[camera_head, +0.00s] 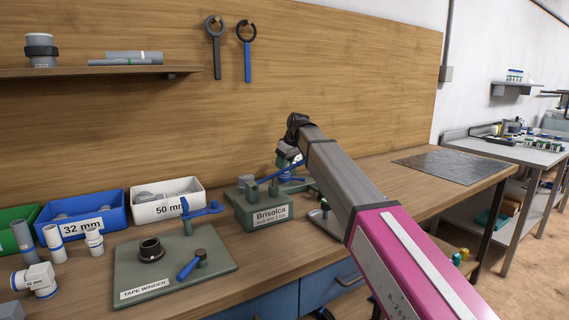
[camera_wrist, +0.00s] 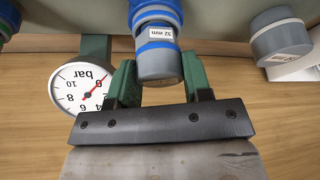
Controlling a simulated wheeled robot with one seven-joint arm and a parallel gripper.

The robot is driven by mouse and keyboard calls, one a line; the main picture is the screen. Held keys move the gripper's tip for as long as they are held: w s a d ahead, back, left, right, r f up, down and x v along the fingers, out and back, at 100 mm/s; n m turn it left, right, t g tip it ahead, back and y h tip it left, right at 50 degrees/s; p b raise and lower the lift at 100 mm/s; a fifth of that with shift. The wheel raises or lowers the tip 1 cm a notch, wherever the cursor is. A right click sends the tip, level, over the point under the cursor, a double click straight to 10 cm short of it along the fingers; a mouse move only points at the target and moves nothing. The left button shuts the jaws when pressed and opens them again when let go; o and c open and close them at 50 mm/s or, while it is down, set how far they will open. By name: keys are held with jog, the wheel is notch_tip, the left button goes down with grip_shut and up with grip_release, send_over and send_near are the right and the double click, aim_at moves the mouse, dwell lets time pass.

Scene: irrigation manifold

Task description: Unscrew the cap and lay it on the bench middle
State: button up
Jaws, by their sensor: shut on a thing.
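A grey cap (camera_wrist: 160,66) sits between the green fingers of my gripper (camera_wrist: 159,62) in the wrist view. The fingers are shut on its sides. The cap lines up with a blue-ringed fitting labelled 32 mm (camera_wrist: 156,33); I cannot tell whether the thread is still engaged. In the head view my gripper (camera_head: 288,158) is at the back of the bench, above the green Brisolca stand (camera_head: 262,210). My arm hides much of this area, and the cap is not clear there. The wooden bench (camera_head: 360,181) shows bare wood right of the stand.
The tape winder board (camera_head: 215,262), white bin (camera_head: 168,205) and blue bin (camera_head: 85,222) occupy the bench's left. A dark mat (camera_head: 445,165) lies right.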

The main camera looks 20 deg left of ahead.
jog(key=shift+a+n, duration=0.1)
jog(key=shift+n, duration=0.3)
jog(key=n+g, duration=0.2)
jog(key=n, duration=0.2)
jog(key=shift+a, duration=0.1)
jog(key=shift+n, duration=0.3)
jog(key=shift+w+a+n+g, duration=0.15)
jog(key=shift+n+g, duration=0.35)
jog(key=shift+n, duration=0.7)
jog(key=shift+n+g, duration=0.3)
jog(key=shift+n, duration=0.8)
jog(key=shift+n+g+h, duration=0.4)
jog(key=shift+n, duration=0.7)
jog(key=shift+s+n+g+h, duration=0.2)
jog(key=shift+n+g+h, duration=0.1)
jog(key=shift+n, duration=0.9)
